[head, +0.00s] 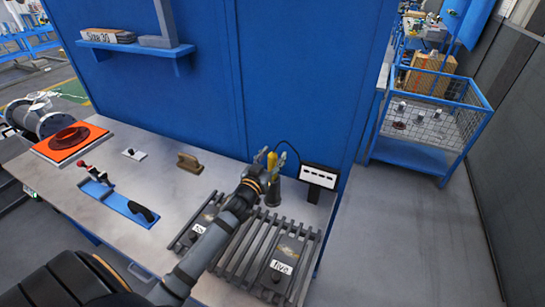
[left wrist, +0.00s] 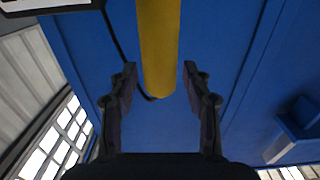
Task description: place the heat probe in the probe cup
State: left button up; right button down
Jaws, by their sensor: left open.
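The heat probe shows as a yellow handle (head: 272,160) standing roughly upright above the dark probe cup (head: 274,194) at the back right of the bench. Its lower part is hidden, so I cannot tell how deep it sits. My left gripper (head: 271,158) is open around the handle. In the left wrist view the yellow handle (left wrist: 158,50) lies between the open fingertips of the left gripper (left wrist: 159,75), with a gap on each side. A black cable runs by the handle. My right gripper is not in view.
A white-faced meter box (head: 319,178) stands right of the cup. A slatted grey rack (head: 240,258) with labelled blocks lies in front. A blue wall (head: 300,80) rises close behind. An orange plate (head: 44,150), a blue tool holder (head: 118,202) and a wooden-brown block (head: 189,163) lie left.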

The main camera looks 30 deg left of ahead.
pick_arm(q)
jog(key=shift+r, duration=0.3)
jog(key=s+b, duration=0.1)
jog(key=s, duration=0.1)
jog(key=s+f+b, duration=0.1)
jog(key=s, duration=0.2)
jog(key=shift+s+d+b, duration=0.2)
jog(key=shift+b, duration=0.1)
jog(key=s, duration=0.6)
jog(key=shift+s+d+r, duration=0.15)
jog(key=shift+s+r, duration=0.2)
jog(key=shift+r, duration=0.05)
